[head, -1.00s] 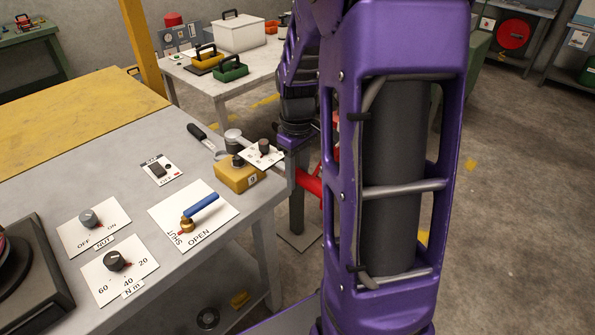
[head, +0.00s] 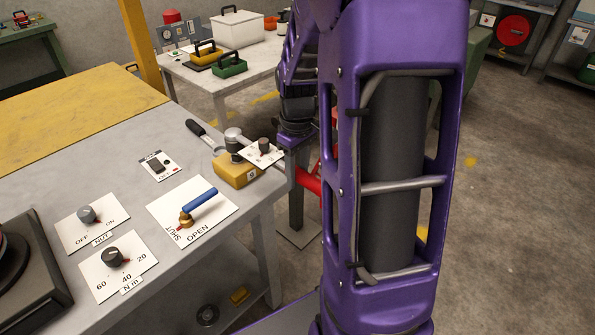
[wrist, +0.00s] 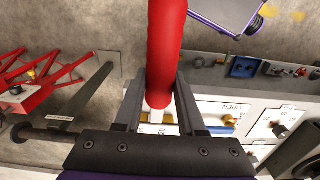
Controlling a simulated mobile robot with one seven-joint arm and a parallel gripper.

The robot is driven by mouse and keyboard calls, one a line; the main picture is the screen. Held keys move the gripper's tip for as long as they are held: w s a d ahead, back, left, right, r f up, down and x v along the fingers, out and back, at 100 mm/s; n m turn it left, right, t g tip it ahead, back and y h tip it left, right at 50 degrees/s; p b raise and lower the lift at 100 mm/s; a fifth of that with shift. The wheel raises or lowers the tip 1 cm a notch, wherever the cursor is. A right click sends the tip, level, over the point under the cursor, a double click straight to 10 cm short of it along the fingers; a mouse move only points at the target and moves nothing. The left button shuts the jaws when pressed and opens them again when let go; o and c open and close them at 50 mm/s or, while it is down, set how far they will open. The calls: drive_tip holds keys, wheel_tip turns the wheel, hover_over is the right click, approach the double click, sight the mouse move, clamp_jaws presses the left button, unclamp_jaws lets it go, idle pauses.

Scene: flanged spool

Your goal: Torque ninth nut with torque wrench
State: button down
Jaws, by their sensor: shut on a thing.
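In the wrist view my gripper (wrist: 158,88) has its two dark fingers closed on either side of a thick red cylindrical handle (wrist: 167,40), which looks like the torque wrench's grip. A pale piece shows at the handle's near end. In the head view my purple arm hides the gripper; a red bar (head: 309,179) shows beside the arm, past the bench corner. No nut or spool flange can be made out. The torque dial (head: 112,257), marked 20, 40 and 60 N m, and the NUT selector (head: 87,214) are on the bench.
The grey bench (head: 130,150) fills the left side. It carries a blue-handled OPEN/SHUT lever (head: 200,202), a yellow block (head: 236,173) and a small switch (head: 156,165). A grey post (head: 297,200) stands off its right corner. Floor at right is clear.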

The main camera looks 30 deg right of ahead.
drive_tip(key=shift+f+b, duration=1.15)
drive_tip(key=shift+f, duration=0.65)
drive_tip(key=shift+a, duration=0.1)
drive_tip(key=a+m, duration=0.1)
drive_tip(key=a, duration=0.1)
drive_tip(key=s+a+m, duration=0.1)
drive_tip(key=a, duration=0.1)
drive_tip(key=shift+a, duration=0.3)
drive_tip(key=shift+a+m, duration=1.4)
drive_tip(key=shift+a, duration=1.05)
